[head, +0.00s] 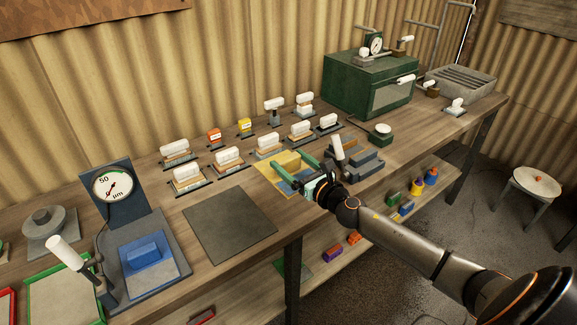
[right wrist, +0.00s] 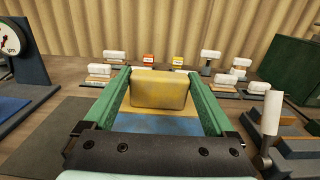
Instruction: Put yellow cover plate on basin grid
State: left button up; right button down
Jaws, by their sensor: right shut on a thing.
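The yellow cover plate (right wrist: 160,88) shows in the right wrist view as a yellow block between the two green fingers of my right gripper (right wrist: 162,92). In the head view my right gripper (head: 292,165) is low over a yellow and blue patch (head: 265,170) on the bench, with its fingers shut on the yellow piece. I cannot tell whether the piece is touching the patch. The basin grid (head: 463,84) is a grey tray with slats at the far right end of the bench, well away from my gripper. My left gripper is not in view.
A green cabinet (head: 368,82) with a gauge stands between the patch and the basin. A grey stepped block with a white-handled lever (head: 338,148) is just right of my gripper. Several white-topped stamps stand behind it. A dark mat (head: 230,224) lies bare at left.

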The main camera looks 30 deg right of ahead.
jog(key=shift+s+r, duration=0.15)
jog(key=shift+r, duration=0.45)
jog(key=s+a+r, duration=0.1)
jog(key=s+a, duration=0.7)
jog(key=s+a+r+h, duration=0.1)
jog(key=s+a+r, duration=0.1)
jog(key=s+a, duration=0.7)
jog(key=shift+a+r+m, duration=0.2)
jog(key=shift+r+m, duration=0.1)
jog(key=shift+d, duration=0.3)
